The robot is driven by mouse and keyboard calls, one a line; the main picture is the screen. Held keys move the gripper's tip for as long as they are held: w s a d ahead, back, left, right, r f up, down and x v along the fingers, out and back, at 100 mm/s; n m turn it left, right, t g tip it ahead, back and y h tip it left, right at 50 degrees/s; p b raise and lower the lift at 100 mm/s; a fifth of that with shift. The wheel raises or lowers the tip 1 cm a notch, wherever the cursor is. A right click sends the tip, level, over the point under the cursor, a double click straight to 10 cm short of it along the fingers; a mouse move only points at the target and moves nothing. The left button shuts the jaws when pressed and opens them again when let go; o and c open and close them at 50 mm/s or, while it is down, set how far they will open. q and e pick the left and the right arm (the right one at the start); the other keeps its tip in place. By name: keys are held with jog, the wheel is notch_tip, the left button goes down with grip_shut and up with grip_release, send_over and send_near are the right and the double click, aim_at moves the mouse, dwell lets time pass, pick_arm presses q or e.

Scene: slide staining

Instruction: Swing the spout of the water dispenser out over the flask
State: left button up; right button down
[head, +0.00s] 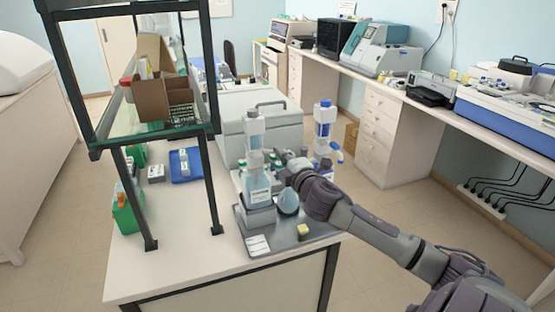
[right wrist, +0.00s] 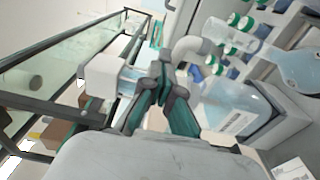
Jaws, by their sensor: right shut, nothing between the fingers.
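The water dispenser (head: 257,186) is a pale tower with a labelled clear bottle low down and a white upper part; both also show in the right wrist view, the bottle (right wrist: 232,108) and the white part (right wrist: 104,76). A curved grey pipe, which looks like the spout (right wrist: 192,46), arches just beyond my fingers. In the head view the spout is hard to make out. The pale blue flask (head: 288,203) stands on the tray right of the dispenser. My right gripper (head: 282,162) is shut and empty beside the tower, above the flask; its dark fingers (right wrist: 164,84) show close to the pipe. My left gripper is out of view.
A grey tray (head: 284,241) holds the dispenser, flask and a small yellow block (head: 303,231). A blue-capped bottle tower (head: 324,122) stands behind my wrist. Green-capped bottles (right wrist: 240,20) stand near the pipe. A dark-framed glass shelf (head: 150,128) rises on the left. The bench front-left is clear.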

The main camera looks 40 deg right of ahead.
jog(key=shift+n+y, duration=0.6)
jog(key=shift+y, duration=0.3)
jog(key=shift+w+d, duration=0.4)
jog(key=shift+d, duration=0.3)
jog(key=shift+w+d, duration=0.4)
jog(key=shift+d, duration=0.25)
jog(key=shift+w+d, duration=0.4)
jog(key=shift+d, duration=0.3)
jog(key=shift+f+p, duration=0.1)
jog(key=shift+p, duration=0.2)
